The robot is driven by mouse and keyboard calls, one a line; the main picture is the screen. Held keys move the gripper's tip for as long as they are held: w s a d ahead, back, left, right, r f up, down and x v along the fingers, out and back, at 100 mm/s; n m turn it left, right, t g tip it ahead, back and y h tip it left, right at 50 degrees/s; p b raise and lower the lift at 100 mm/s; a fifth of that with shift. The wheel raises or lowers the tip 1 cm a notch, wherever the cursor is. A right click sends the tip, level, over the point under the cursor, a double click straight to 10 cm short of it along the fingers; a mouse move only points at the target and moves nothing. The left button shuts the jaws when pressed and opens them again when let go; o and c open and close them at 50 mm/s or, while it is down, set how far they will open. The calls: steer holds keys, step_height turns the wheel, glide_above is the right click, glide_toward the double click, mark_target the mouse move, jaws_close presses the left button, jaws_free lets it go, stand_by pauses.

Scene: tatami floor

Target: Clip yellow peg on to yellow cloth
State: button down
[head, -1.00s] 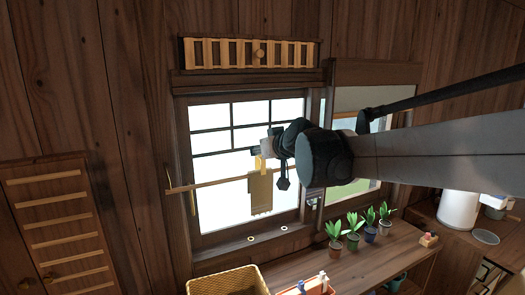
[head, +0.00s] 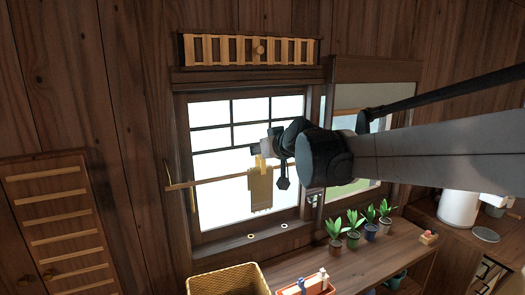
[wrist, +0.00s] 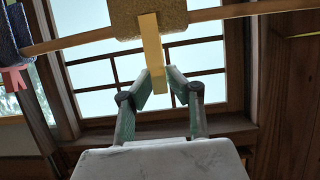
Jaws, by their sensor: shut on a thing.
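A yellowish-tan cloth (head: 261,192) hangs over a thin wooden rod in front of the window. It also shows at the top of the wrist view (wrist: 135,22). My gripper (head: 258,150) is just above the rod at the cloth. In the wrist view its fingertips (wrist: 159,88) are shut on the yellow peg (wrist: 151,50). The peg's far end overlaps the cloth and the rod; whether it grips the cloth I cannot tell. The peg also shows in the head view (head: 263,162), small, between gripper and cloth.
The wooden rod (head: 211,181) spans the window. In the wrist view a dark blue cloth (wrist: 16,30) hangs at the left with a pinkish-red peg (wrist: 14,78). Below are a wicker basket (head: 229,282), a red box (head: 319,287) and several potted plants (head: 353,238) on the counter.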

steer(key=shift+f+b, duration=0.9)
steer(key=shift+f, duration=0.4)
stand_by(0.8)
steer(key=c, duration=1.2)
jaws_free()
steer(key=shift+o, duration=0.2)
steer(key=shift+r, duration=0.15)
steer(key=shift+r+p, duration=1.8)
steer(key=shift+r, duration=1.1)
steer(key=s+d+f+m+g+h+b, duration=0.1)
steer(key=s+d+f+h+b, duration=0.1)
steer(key=s+d+f, duration=0.5)
steer(key=s+d+f+m+g+h+b, duration=0.2)
steer(key=s+d+f+b, duration=0.2)
steer(key=s+d+f, duration=0.3)
steer(key=s+d+f+m+g+h+b, duration=0.1)
steer(key=s+d+f+b, duration=0.3)
steer(key=s+f, duration=1.1)
steer(key=s+d+m+h, duration=0.1)
steer(key=s+d, duration=0.2)
steer(key=s, duration=0.6)
steer(key=shift+d+g, duration=0.2)
steer(key=shift+g, duration=0.2)
